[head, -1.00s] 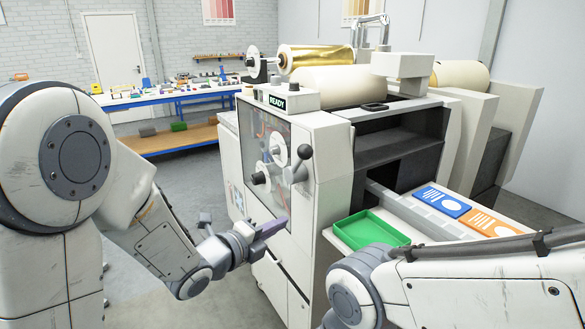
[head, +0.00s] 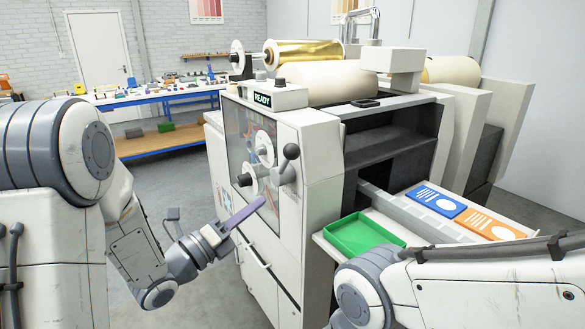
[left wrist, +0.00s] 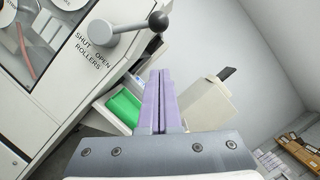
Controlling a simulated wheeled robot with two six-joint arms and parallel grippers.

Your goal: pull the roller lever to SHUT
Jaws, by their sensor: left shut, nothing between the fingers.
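The roller lever (head: 289,162) is a grey arm with a dark ball knob on the front of the white machine. In the head view it stands up from its hub. In the left wrist view the lever (left wrist: 130,25) points right from its hub, above the SHUT / OPEN ROLLERS label (left wrist: 92,50), leaning toward the OPEN side. My left gripper (head: 262,200) is shut and empty, its purple fingers below and left of the lever, apart from it. The fingers also show in the left wrist view (left wrist: 160,76), below the knob. My right gripper is out of view.
The machine's display (head: 262,98) reads READY. A green tray (head: 365,235) and blue and orange cards (head: 436,201) lie on the shelf at the right, near my right arm. A workbench (head: 160,98) stands at the back left. Floor is open between it and the machine.

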